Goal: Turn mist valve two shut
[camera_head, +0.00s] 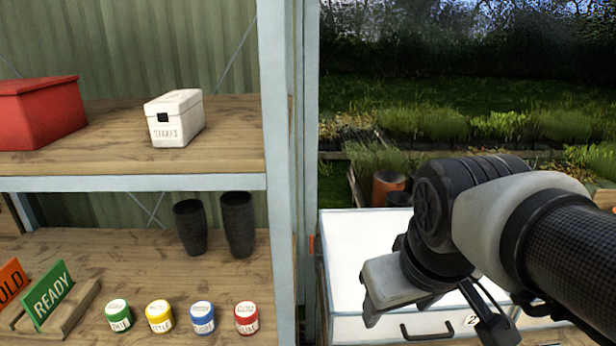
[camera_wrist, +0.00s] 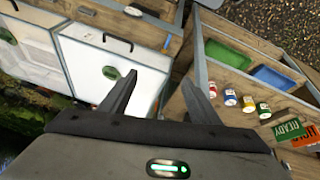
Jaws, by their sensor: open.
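No valve can be made out for certain in either view. A white lidded bin marked 2 (camera_head: 345,327) stands right of the shelf post, partly behind my arm. In the wrist view two white bins show, one nearer the middle (camera_wrist: 140,62) and one at the left (camera_wrist: 40,75).
The wooden shelf (camera_head: 130,270) at the left holds several lidded jars, dark pots (camera_head: 189,228), and a green READY sign (camera_head: 50,294). Above sit a red box (camera_head: 40,112) and a white STAKES box (camera_head: 174,118). The shelf's upright post (camera_head: 279,180) stands between shelf and bins.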

